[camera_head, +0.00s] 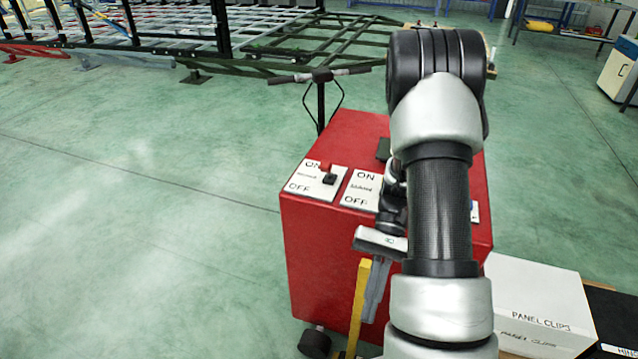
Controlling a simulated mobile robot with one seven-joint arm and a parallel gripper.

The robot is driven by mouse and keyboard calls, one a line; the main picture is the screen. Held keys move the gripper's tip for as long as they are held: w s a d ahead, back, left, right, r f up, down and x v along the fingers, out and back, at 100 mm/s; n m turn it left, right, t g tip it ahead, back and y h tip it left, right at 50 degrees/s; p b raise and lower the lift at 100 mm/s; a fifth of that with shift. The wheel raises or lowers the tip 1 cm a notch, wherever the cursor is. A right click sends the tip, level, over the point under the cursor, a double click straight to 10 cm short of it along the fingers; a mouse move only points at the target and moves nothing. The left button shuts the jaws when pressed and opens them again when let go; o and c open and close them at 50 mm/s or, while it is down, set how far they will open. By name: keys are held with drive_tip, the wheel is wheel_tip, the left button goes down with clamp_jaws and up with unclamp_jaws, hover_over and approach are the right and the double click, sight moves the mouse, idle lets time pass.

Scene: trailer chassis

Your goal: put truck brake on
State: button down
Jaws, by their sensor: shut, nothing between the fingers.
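A red cart (315,245) stands in the middle, with white ON/OFF panels on its sloped top. The left panel (303,183) carries a red and black switch (328,174), which sits toward its upper right, near the ON word. A second panel (360,190) to its right also reads ON and OFF; my arm hides its right part and any switch there. The small middle labels are too blurred to read. My gripper (372,305) hangs in front of the cart's near side, below the panels, pointing down. It is shut and empty, apart from the switches.
A handlebar (318,76) rises behind the cart. A chassis frame (330,40) lies behind. The green floor at left is clear.

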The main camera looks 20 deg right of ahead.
drive_tip(key=d+n+g+h, duration=0.2)
drive_tip(key=d+n+h, duration=0.5)
drive_tip(key=n+h, duration=0.8)
drive_tip(key=w+n+t+h, duration=0.4)
drive_tip(key=w+n, duration=0.1)
drive_tip(key=n, duration=0.1)
drive_tip(key=w+n+t+h, duration=0.4)
drive_tip(key=w+n, duration=0.1)
drive_tip(key=n, duration=0.1)
drive_tip(key=w+n+t+h, duration=0.4)
drive_tip(key=w+n, duration=0.1)
drive_tip(key=n, duration=0.1)
drive_tip(key=shift+w+a+f+t+h, duration=0.3)
drive_tip(key=shift+a+f, duration=0.05)
drive_tip(key=shift+a, duration=0.05)
drive_tip(key=w+a+f+n+t+y, duration=0.3)
drive_tip(key=w+a+n+t+y, duration=0.5)
drive_tip(key=a+n+t, duration=0.6)
drive_tip(key=w+n+t, duration=0.2)
drive_tip(key=n+t, duration=0.2)
drive_tip(key=shift+n, duration=0.4)
drive_tip(key=shift+w, duration=0.1)
